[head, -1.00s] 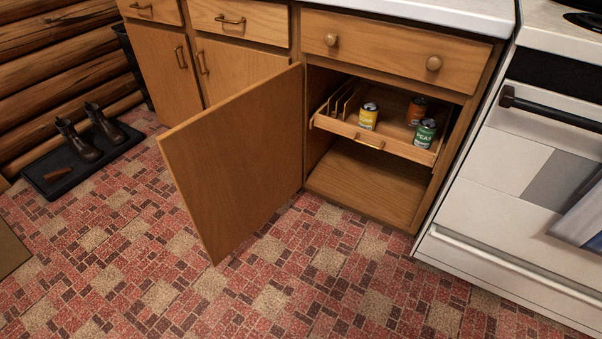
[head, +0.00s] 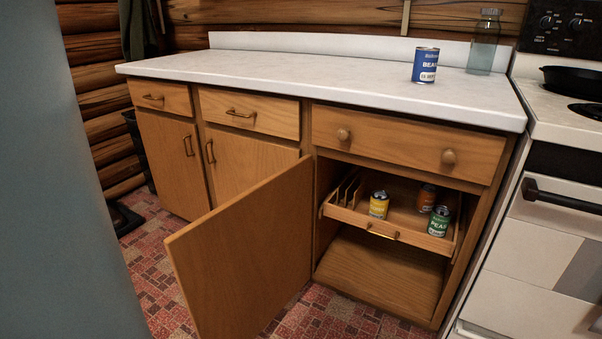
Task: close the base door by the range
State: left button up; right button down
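The wooden base door (head: 245,255) beside the range stands wide open, hinged on the left side of its cabinet and swung out toward me. Inside the open cabinet is a pull-out tray (head: 382,232) with a brass handle. The tray holds a yellow can (head: 379,204), an orange can (head: 427,197) and a green can (head: 438,221). Below it is a bare cabinet floor (head: 380,275). The tray front sits about at the cabinet opening; I cannot tell whether it sticks out. Neither of my grippers is in view.
The white range (head: 540,250) stands right of the cabinet, with a black pan on top. A blue can (head: 425,66) and a glass jar (head: 484,42) stand on the countertop (head: 300,80). A blurred grey surface (head: 65,180) fills the left edge. The other cabinet doors are shut.

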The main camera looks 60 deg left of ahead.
aim_at(235, 267)
jog(key=k+j, duration=0.1)
jog(key=j, duration=0.35)
jog(key=k+j, duration=0.15)
jog(key=j, duration=0.25)
jog(key=k+j, duration=0.1)
jog(key=j, duration=0.35)
jog(key=k+j, duration=0.15)
jog(key=j, duration=0.3)
jog(key=k+j, duration=0.1)
jog(key=j, duration=0.35)
jog(key=k+j, duration=0.15)
jog(key=j, duration=0.25)
jog(key=k+j, duration=0.1)
jog(key=j, duration=0.35)
jog(key=k+j, duration=0.15)
jog(key=j, duration=0.3)
